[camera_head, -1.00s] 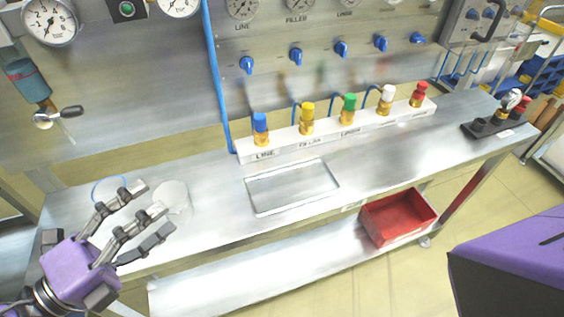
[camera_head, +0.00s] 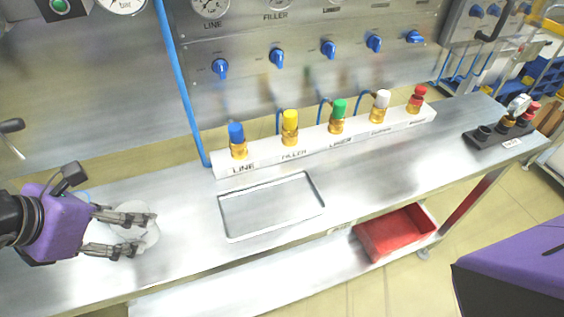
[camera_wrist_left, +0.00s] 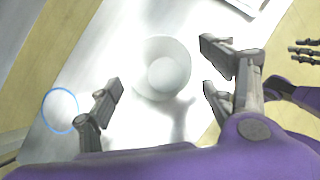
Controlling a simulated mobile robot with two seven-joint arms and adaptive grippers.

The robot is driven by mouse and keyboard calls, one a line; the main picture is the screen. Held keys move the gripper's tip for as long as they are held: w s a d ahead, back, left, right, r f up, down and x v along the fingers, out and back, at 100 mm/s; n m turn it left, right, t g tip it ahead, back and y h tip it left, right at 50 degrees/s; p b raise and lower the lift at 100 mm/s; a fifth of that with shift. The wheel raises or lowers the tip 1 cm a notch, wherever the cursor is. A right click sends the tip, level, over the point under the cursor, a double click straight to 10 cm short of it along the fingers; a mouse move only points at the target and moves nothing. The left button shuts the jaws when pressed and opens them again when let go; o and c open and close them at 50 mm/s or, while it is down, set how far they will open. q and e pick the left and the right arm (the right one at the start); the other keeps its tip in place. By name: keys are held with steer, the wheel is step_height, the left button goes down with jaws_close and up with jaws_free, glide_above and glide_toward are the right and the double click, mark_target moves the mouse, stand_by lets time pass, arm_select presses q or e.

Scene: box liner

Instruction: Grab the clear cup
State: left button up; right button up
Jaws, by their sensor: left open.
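The clear cup (camera_head: 150,238) is a pale, see-through round cup on the left part of the metal table. In the left wrist view it is the whitish cup (camera_wrist_left: 163,68) seen from above. My left gripper (camera_head: 138,234) is open, with its fingers over and beside the cup and partly hiding it. In the left wrist view the fingers (camera_wrist_left: 160,92) are spread on both sides of the cup, with gaps visible. Dark fingers of my right gripper (camera_wrist_left: 304,52) show at the right edge of that view, too small and cut off to judge.
A blue ring (camera_wrist_left: 60,110) lies left of the cup. A shallow metal tray recess (camera_head: 228,222) is right of the cup. A white rail (camera_head: 262,160) with colored-capped valves runs along the back. A red bin (camera_head: 378,250) sits on the lower shelf. The middle right tabletop is clear.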

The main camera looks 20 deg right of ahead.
arm_select(q)
steer(key=shift+x, duration=1)
steer(key=shift+c, duration=0.2)
steer(key=c, duration=0.8)
steer(key=shift+r, duration=0.1)
